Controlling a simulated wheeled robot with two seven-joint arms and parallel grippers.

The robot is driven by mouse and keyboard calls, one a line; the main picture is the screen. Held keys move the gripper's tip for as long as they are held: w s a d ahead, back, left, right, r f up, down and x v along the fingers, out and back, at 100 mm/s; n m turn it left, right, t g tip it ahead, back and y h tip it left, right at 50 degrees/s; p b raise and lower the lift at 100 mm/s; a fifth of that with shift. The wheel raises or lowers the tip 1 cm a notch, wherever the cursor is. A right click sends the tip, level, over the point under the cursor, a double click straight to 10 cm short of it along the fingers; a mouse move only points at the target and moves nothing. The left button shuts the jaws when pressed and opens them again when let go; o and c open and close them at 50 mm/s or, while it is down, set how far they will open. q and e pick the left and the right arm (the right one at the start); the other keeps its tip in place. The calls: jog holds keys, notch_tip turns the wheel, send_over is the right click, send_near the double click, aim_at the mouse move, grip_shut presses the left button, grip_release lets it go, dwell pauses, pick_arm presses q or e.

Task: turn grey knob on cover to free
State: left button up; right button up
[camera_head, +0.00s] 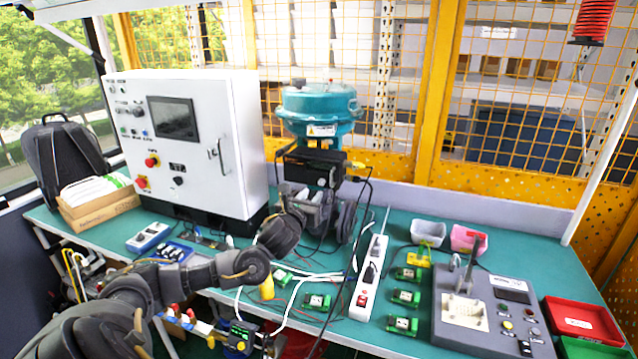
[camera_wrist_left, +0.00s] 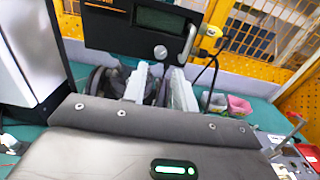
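The valve positioner (camera_head: 311,166) is a black box under the teal actuator (camera_head: 318,108) at the back of the bench. In the left wrist view its dark cover (camera_wrist_left: 118,27) carries a display (camera_wrist_left: 160,20), with the round grey knob (camera_wrist_left: 160,52) below it. My left gripper (camera_wrist_left: 158,84) points at the cover. Its two pale fingers are apart with nothing between them, and the knob appears just above and between the fingertips. In the head view my left arm reaches to just below the positioner, and its fingers are hard to make out. My right gripper is not in view.
A white control cabinet (camera_head: 185,130) stands to the left. A power strip (camera_head: 369,277) and cables lie in front and to the right. A grey test fixture (camera_head: 487,312) and red tray (camera_head: 580,322) occupy the right side. Cables hang beside the positioner.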

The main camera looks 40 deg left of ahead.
aim_at(321, 183)
pick_arm(q)
jog(key=p+x, duration=0.1)
jog(key=x, duration=0.4)
jog(key=shift+w+a+p, duration=0.1)
jog(key=shift+w+p, duration=0.2)
jog(key=shift+w, duration=0.05)
jog(key=shift+w+a, duration=0.15)
jog(key=shift+w, duration=0.4)
jog(key=shift+f, duration=0.1)
jog(key=shift+c, duration=0.6)
grip_shut()
